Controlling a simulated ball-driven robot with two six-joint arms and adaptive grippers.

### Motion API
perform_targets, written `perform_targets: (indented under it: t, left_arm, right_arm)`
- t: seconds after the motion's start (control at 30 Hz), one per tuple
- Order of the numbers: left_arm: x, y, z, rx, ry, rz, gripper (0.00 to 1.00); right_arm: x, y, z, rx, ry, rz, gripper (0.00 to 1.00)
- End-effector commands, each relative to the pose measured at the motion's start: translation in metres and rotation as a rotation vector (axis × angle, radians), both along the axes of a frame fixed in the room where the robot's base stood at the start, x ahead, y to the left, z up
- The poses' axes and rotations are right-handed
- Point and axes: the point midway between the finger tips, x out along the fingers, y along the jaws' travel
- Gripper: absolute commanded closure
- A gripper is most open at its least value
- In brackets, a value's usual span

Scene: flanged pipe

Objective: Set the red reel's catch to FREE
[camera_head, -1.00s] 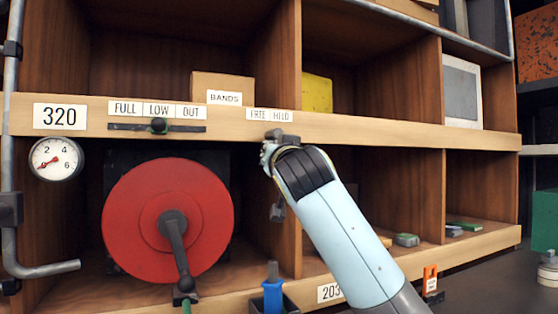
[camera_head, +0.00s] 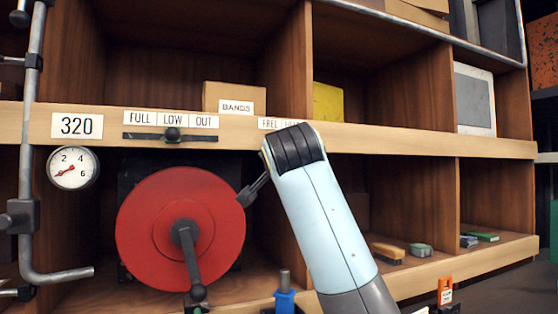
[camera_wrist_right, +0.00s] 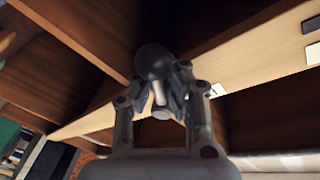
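The red reel (camera_head: 150,225) stands in the lower left compartment, with a dark crank on its front. The FREE/HOLD label (camera_head: 270,123) is on the shelf edge, partly covered by my right arm. A dark lever end (camera_head: 254,190), which looks like part of the catch, slants down-left from behind my wrist to the reel's right rim; contact is unclear. In the right wrist view, my right gripper (camera_wrist_right: 158,95) has its fingers close around a dark round knob (camera_wrist_right: 154,62) with a grey stem. The catch's upper part is hidden in the head view. My left gripper is not in view.
A FULL/LOW/OUT slider (camera_head: 172,135) and a gauge (camera_head: 73,168) are at the left. A grey pipe (camera_head: 28,180) runs down the left side. Small blocks lie in the compartments at right.

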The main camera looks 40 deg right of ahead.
Motion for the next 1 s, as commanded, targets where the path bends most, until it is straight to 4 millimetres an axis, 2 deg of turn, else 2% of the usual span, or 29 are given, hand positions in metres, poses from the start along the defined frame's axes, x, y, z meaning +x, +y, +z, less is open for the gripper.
perform_targets:
  t: [0.03, 1.0]
  left_arm:
    - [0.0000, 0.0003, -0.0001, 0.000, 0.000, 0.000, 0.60]
    - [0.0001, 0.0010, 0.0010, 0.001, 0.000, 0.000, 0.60]
  right_arm:
    - [0.0006, 0.0014, -0.0047, 0.019, 0.008, 0.003, 1.00]
    - [0.0006, 0.0028, -0.0025, 0.083, -0.008, 0.001, 1.00]
